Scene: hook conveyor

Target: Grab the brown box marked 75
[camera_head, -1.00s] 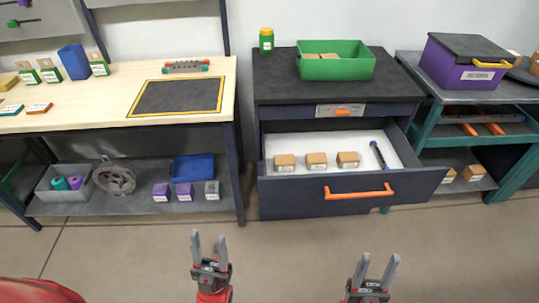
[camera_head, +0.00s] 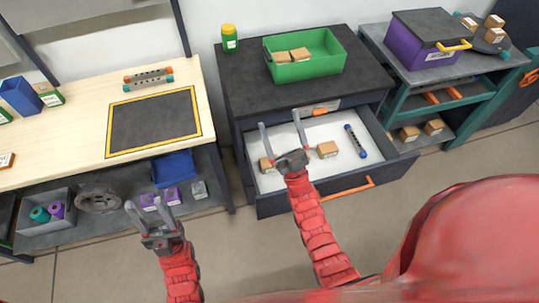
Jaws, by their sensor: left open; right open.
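Small brown boxes with white labels sit in the open drawer (camera_head: 350,125). One box (camera_head: 327,149) is right of my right gripper, and another box (camera_head: 266,164) shows at its left. The middle box is hidden behind the gripper. The label numbers are too small to read, so I cannot tell which box is marked 75. My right gripper (camera_head: 280,118) is open over the drawer; I cannot tell whether its fingers are around the hidden box. My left gripper (camera_head: 150,197) is open and empty in front of the left workbench's lower shelf.
A blue-ended cylinder (camera_head: 356,141) lies in the drawer. Above it, a green bin (camera_head: 306,72) holds brown boxes (camera_head: 300,53). More brown boxes (camera_head: 434,127) sit on the right rack's lower shelf, and others near the purple case (camera_head: 420,52). The drawer front (camera_head: 315,198) is an obstacle.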

